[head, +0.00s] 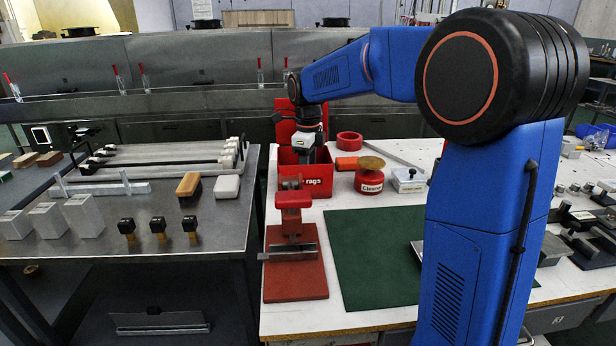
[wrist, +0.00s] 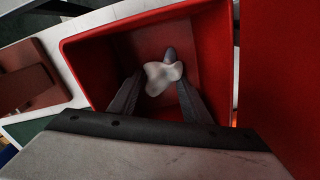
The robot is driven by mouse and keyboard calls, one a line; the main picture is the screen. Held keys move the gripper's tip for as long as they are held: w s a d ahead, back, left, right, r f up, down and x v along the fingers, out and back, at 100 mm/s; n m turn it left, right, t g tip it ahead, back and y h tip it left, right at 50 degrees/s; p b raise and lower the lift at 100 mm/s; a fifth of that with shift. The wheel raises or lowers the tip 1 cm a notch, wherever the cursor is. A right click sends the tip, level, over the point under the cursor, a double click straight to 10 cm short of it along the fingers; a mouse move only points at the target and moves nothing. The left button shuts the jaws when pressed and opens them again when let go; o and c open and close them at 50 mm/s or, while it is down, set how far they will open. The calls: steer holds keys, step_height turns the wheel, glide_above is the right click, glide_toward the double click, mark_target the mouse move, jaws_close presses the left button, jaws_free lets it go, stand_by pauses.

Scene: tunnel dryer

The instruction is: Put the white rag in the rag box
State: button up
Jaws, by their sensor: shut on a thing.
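The white rag (wrist: 162,76) shows in the wrist view as a small crumpled piece between my gripper's fingertips (wrist: 160,82). My gripper is shut on it. In the wrist view, the rag and the fingers are over the open red rag box (wrist: 82,70), within its walls. I cannot tell whether the rag touches the box floor. In the head view, the rag box (head: 322,185), marked "rags", stands on the white bench with its red lid raised behind. My gripper (head: 305,158) points down at the box there; its fingertips and the rag are hidden by the box front.
A red clamp fixture (head: 293,235) stands in front of the box. A red cleaner tin (head: 369,178) and a red tape ring (head: 349,141) are to its right. A green mat (head: 374,265) lies nearer. A metal table (head: 180,240) with blocks is at left.

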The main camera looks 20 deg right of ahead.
steer(key=o, duration=0.9)
steer(key=shift+f, duration=0.1)
steer(key=shift+c, duration=0.2)
step_height(320, 180, up, 12)
steer(key=shift+s+d, duration=0.1)
